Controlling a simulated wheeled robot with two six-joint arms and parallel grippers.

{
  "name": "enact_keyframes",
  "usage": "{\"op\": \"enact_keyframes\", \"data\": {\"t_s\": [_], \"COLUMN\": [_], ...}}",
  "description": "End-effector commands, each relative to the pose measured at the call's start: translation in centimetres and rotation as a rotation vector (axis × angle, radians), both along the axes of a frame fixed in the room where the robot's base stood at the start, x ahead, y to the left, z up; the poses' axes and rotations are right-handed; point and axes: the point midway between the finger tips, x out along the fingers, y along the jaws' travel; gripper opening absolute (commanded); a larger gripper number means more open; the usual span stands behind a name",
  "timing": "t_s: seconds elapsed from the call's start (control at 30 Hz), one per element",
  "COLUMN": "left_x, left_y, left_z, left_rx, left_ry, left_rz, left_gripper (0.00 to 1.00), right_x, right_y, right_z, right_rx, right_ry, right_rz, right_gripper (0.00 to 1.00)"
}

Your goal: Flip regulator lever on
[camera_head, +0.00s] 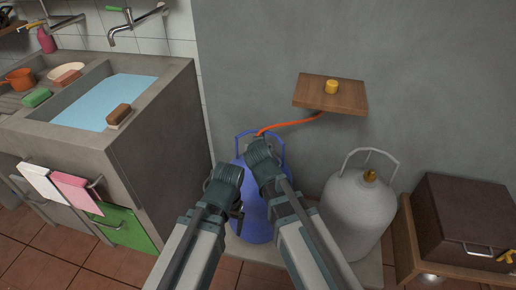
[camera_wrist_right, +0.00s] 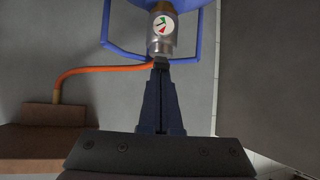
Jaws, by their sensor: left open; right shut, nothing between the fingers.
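The blue gas cylinder (camera_head: 255,226) stands on the floor between my two arms, partly hidden by them. In the right wrist view, its silver regulator (camera_wrist_right: 160,44) carries a round gauge (camera_wrist_right: 162,26) with red and green marks. An orange hose (camera_head: 292,124) runs from the regulator area to a wooden shelf. My right gripper (camera_wrist_right: 160,66) is shut and empty, its tips at the regulator's end; I cannot tell whether they touch. I cannot make out the lever clearly. My left gripper (camera_head: 238,211) is open and empty, in front of the cylinder's left side.
The wooden shelf (camera_head: 345,98) with a yellow knob (camera_head: 331,87) is on the wall. A grey cylinder (camera_head: 358,212) stands at right, beside a brown box (camera_head: 466,222). A concrete sink counter (camera_head: 150,112) is at left. The blue collar (camera_wrist_right: 118,46) surrounds the regulator.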

Motion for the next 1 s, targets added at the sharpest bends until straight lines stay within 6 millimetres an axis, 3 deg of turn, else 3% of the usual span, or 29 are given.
{"op": "enact_keyframes", "data": {"t_s": [0.2, 0.47, 1.0], "left_x": [0.0, 0.0, 0.0], "left_y": [0.0, 0.0, 0.0], "left_z": [-1.0, -0.7, -1.1], "left_rx": [0.002, 0.002, 0.002], "left_ry": [-0.001, -0.001, -0.001], "left_rz": [-0.001, 0.0, 0.0], "left_gripper": [0.87, 0.87, 0.87], "right_x": [-0.3, -0.2, 1.4], "right_y": [0.1, 0.0, -0.1], "right_z": [-0.9, -0.6, -1.0], "right_rx": [0.0, 0.0, 0.001], "right_ry": [-0.006, -0.005, -0.005], "right_rz": [0.001, 0.001, 0.0], "right_gripper": [0.0, 0.0, 0.0]}}
